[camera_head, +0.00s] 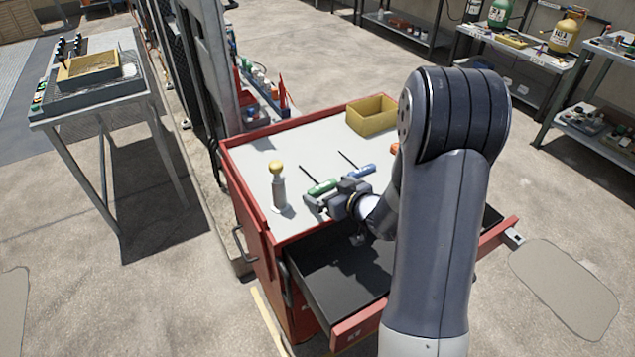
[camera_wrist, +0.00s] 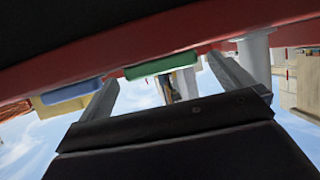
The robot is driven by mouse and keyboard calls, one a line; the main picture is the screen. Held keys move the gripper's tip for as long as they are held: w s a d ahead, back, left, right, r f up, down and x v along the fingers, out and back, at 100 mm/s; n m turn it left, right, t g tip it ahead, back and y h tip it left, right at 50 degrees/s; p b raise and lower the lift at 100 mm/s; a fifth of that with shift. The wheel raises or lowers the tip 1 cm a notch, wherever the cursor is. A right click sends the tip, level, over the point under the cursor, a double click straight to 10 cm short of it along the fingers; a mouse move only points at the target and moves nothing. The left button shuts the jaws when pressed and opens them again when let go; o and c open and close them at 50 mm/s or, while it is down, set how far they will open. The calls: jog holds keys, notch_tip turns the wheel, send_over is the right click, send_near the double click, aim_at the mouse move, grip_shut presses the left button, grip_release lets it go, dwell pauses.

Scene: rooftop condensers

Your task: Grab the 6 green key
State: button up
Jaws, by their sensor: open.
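The green key (camera_head: 322,187) lies on the white top of the red cart, its green handle towards my gripper and its thin dark shaft pointing to the back left. No number on it can be read. My gripper (camera_head: 328,197) is open and low over the cart top, right at the green handle. In the wrist view the green handle (camera_wrist: 160,65) shows between my two spread fingers, not clasped. Whether a finger touches it cannot be told. The far side of the handle is hidden.
A blue-handled key (camera_head: 362,171) lies just right of the green one. A pale post with a yellow knob (camera_head: 276,170) stands to its left. A yellow bin (camera_head: 371,115) sits at the back. The cart's drawer (camera_head: 340,272) is open below my arm. An orange thing is partly hidden.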

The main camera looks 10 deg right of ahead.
jog(key=shift+w+a+f, duration=0.15)
jog(key=shift+w+a, duration=0.05)
jog(key=shift+w, duration=0.15)
jog(key=c, duration=0.9)
